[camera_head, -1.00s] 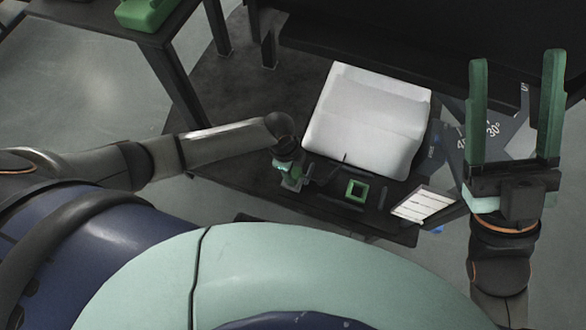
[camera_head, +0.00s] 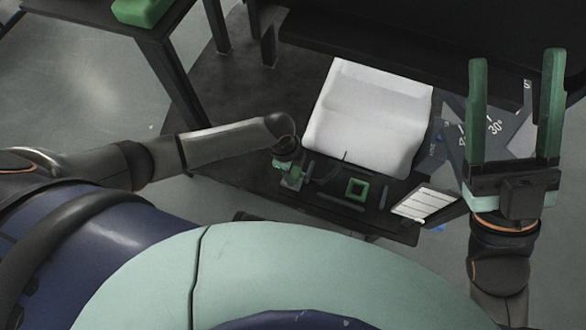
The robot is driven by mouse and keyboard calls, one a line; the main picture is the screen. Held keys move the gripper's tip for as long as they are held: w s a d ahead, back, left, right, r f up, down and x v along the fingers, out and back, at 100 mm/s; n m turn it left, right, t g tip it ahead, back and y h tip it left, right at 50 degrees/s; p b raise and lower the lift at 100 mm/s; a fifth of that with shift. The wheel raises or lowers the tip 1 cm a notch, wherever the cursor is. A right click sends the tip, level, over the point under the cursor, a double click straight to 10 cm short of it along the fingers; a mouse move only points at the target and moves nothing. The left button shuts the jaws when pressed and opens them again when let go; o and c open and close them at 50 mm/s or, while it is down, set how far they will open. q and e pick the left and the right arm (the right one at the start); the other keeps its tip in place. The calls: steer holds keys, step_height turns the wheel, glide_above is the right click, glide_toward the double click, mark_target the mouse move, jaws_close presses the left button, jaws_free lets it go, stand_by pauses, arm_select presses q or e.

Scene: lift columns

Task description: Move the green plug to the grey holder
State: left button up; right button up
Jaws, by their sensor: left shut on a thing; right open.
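My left gripper (camera_head: 291,178) points down at the dark low table, left of centre and in front of the white seat-like block. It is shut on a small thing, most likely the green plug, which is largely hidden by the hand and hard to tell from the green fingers. A green square frame (camera_head: 357,189) with a dark opening lies on the table to its right. A grey bar-like piece (camera_head: 341,202) lies just before that frame; I cannot tell if it is the grey holder. My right gripper (camera_head: 515,110) is open and empty, its two green fingers raised at the right.
The white block (camera_head: 368,115) stands behind the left gripper. A white striped panel (camera_head: 425,204) is at the table's right front. A dark side table (camera_head: 165,32) with a green object (camera_head: 143,11) stands at the upper left. A thin dark curved thing (camera_head: 334,171) lies before the white block.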

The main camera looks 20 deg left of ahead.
mark_target(295, 171)
arm_select(q)
steer(key=shift+f+b, duration=0.3)
steer(key=shift+f, duration=0.2)
arm_select(e)
steer(key=shift+f, duration=0.35)
arm_select(q)
steer(key=o, duration=1.3)
steer(key=shift+o, duration=0.4)
steer(key=shift+o, duration=0.8)
arm_select(e)
steer(key=shift+r, duration=0.1)
arm_select(q)
step_height(295, 171, up, 5)
steer(key=p, duration=0.5)
arm_select(e)
step_height(295, 171, up, 5)
steer(key=n, duration=0.1)
arm_select(q)
steer(key=shift+r+p, duration=0.95)
steer(key=shift+p, duration=0.4)
steer(key=shift+r, duration=0.1)
arm_select(e)
steer(key=w+f+m+h, duration=0.1)
steer(key=w+d+f+m+h, duration=0.1)
steer(key=h, duration=0.1)
steer(key=w+f+m+h, duration=0.1)
steer(key=h, duration=0.1)
steer(key=shift+w+d+f+m, duration=0.2)
steer(key=shift+w+m, duration=0.1)
steer(key=shift+w, duration=0.1)
